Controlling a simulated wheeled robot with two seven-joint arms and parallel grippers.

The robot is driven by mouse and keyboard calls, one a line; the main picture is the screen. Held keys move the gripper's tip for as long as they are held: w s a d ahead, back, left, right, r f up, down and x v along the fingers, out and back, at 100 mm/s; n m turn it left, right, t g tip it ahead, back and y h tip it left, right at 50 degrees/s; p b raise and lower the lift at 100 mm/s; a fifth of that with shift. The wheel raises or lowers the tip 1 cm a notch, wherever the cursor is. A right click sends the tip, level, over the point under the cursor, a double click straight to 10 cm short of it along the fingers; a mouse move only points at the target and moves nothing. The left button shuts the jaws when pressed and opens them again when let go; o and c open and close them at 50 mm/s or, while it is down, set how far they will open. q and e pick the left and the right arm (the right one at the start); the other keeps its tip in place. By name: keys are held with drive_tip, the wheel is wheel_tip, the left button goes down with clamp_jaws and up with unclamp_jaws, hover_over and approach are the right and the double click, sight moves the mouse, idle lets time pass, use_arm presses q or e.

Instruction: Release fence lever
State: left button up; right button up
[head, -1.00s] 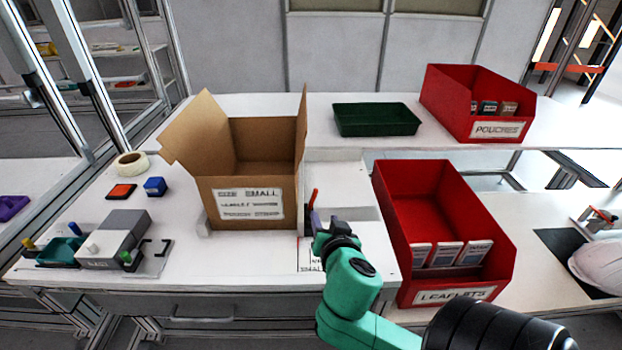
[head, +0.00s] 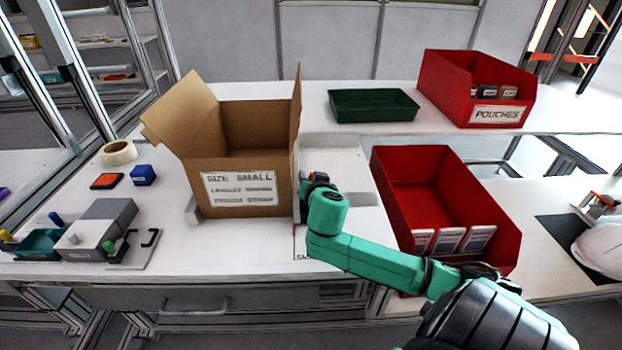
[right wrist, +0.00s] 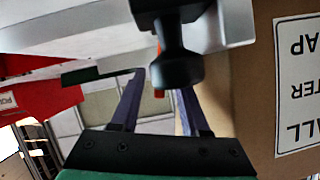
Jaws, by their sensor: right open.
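My right gripper (head: 314,182) is at the right side of the open cardboard box (head: 240,187), by the white fixture (head: 340,160) on the bench. Its fingertips are mostly hidden by my own wrist in the head view. In the right wrist view, which is upside down, the two dark purple fingers (right wrist: 160,88) are apart. A black knob-like part (right wrist: 178,65) stands in front of the gap between them. A thin red piece (right wrist: 158,80), probably the lever, shows just behind it. I cannot tell whether the fingers touch either. My left gripper is out of view.
A red LEAFLETS bin (head: 385,172) stands close to the right of my arm. A red POUCHES bin (head: 432,85) and a green tray (head: 372,106) sit behind. A grey block fixture (head: 105,222), a blue block (head: 142,175) and a tape roll (head: 118,152) are at left.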

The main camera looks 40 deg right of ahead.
clamp_jaws()
drive_tip(key=shift+r+p, duration=0.1)
drive_tip(key=shift+p, duration=0.2)
drive_tip(key=shift+w+a+n+p, duration=0.15)
drive_tip(key=shift+a+n+p, duration=0.15)
drive_tip(key=shift+n, duration=0.1)
drive_tip(key=shift+d+h, duration=0.1)
drive_tip(key=shift+h, duration=0.2)
unclamp_jaws()
